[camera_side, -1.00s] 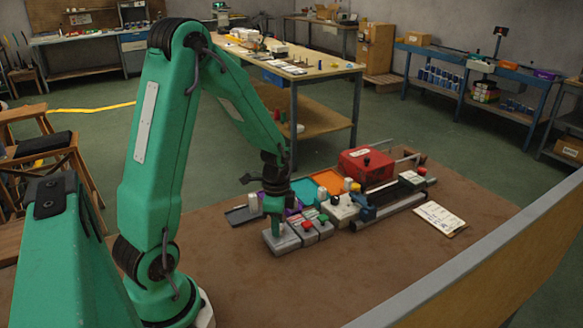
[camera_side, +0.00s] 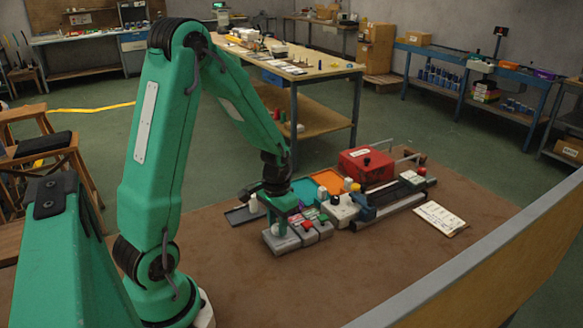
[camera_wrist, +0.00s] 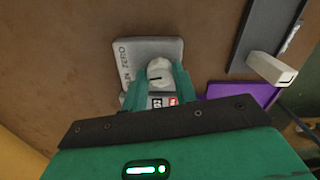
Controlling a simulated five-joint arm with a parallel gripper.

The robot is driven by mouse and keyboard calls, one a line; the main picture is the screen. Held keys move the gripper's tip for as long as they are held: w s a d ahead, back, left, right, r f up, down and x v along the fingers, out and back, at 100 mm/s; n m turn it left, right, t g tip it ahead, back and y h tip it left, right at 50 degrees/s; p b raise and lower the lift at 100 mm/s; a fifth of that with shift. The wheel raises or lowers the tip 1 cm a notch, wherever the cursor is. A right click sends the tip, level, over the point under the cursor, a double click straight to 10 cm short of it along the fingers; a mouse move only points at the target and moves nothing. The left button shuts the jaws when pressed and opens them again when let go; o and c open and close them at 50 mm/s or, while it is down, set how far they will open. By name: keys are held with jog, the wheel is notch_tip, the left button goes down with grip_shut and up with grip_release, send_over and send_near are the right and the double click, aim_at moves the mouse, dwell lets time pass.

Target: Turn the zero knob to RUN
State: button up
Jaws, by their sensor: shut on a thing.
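The zero knob (camera_wrist: 158,68) is a pale round knob with a dark pointer line. It stands on a grey box (camera_wrist: 134,50) lettered ZERO, with a second, partly hidden word ending in N beside it. The box also shows in the side view (camera_side: 284,243) at the front left of the bench set. My gripper (camera_wrist: 157,82) points down over the box, its green fingers shut on the knob from both sides. In the side view my gripper (camera_side: 280,221) hides the knob. Which mark the pointer meets is unclear.
A box with a red button (camera_side: 308,226) stands close to the right of the grey box. A purple tray (camera_wrist: 242,94) and a grey tray holding a white block (camera_wrist: 271,68) lie to the right in the wrist view. Brown mat in front is clear.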

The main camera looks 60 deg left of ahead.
jog(key=n, duration=0.6)
jog(key=shift+r, duration=0.1)
jog(key=shift+n, duration=0.3)
jog(key=o, duration=1)
jog(key=shift+c, duration=0.2)
jog(key=shift+r, duration=0.1)
jog(key=shift+r, duration=3.75)
